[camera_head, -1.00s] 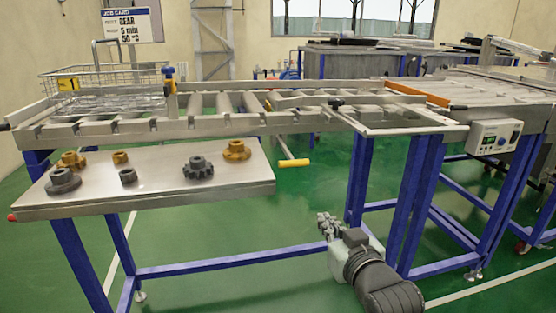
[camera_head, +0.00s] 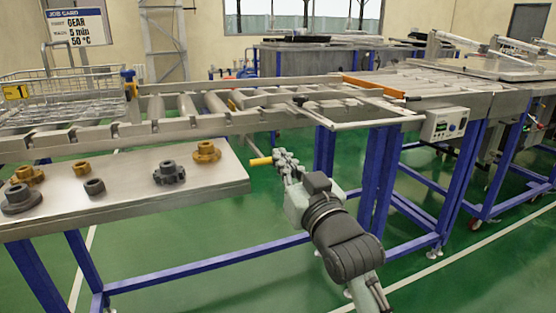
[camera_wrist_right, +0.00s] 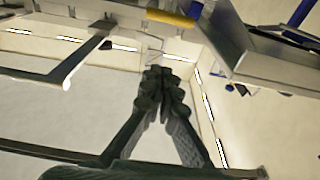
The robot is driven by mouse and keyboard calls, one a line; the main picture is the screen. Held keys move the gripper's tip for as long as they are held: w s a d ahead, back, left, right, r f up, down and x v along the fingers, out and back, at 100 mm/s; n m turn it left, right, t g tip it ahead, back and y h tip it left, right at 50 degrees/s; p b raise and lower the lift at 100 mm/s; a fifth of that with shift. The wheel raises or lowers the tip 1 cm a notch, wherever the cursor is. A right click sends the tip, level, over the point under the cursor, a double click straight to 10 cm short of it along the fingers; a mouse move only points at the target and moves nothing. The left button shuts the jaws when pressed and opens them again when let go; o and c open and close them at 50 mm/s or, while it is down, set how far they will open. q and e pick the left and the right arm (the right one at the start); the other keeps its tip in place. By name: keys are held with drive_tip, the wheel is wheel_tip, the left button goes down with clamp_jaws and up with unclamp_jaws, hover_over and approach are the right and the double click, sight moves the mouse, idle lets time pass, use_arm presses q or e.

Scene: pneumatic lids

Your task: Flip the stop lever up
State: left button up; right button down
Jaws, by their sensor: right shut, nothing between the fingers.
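The stop lever appears to be the bar with the yellow handle (camera_head: 260,161) that hangs below the front rail of the roller conveyor, by the right end of the parts shelf. The handle lies about level, and its rod is largely hidden. It also shows at the top of the right wrist view (camera_wrist_right: 172,19). My right gripper (camera_head: 279,154) is shut and empty, its fingertips at the right end of the handle in the head view. In the right wrist view the closed fingertips (camera_wrist_right: 158,72) point toward the handle with a visible gap. My left gripper is not in view.
The roller conveyor (camera_head: 180,129) runs above the handle, with a wire basket (camera_head: 60,90) at its left. The parts shelf (camera_head: 120,200) holds several gears and fittings. A control box (camera_head: 445,124) hangs at the right. Blue legs (camera_head: 376,175) stand right of my gripper.

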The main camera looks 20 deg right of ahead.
drive_tip(key=w+r, duration=0.1)
drive_tip(key=w, duration=0.7)
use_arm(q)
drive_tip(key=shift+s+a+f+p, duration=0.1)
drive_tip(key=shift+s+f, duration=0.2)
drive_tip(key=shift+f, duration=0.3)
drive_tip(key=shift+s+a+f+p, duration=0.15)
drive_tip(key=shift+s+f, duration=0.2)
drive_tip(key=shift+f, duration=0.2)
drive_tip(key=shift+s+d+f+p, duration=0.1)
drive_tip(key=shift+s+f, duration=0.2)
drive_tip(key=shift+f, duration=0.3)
use_arm(e)
drive_tip(key=shift+s+a+f, duration=0.1)
drive_tip(key=shift+f, duration=0.85)
drive_tip(key=shift+s+a+f, duration=0.1)
drive_tip(key=shift+f, duration=0.85)
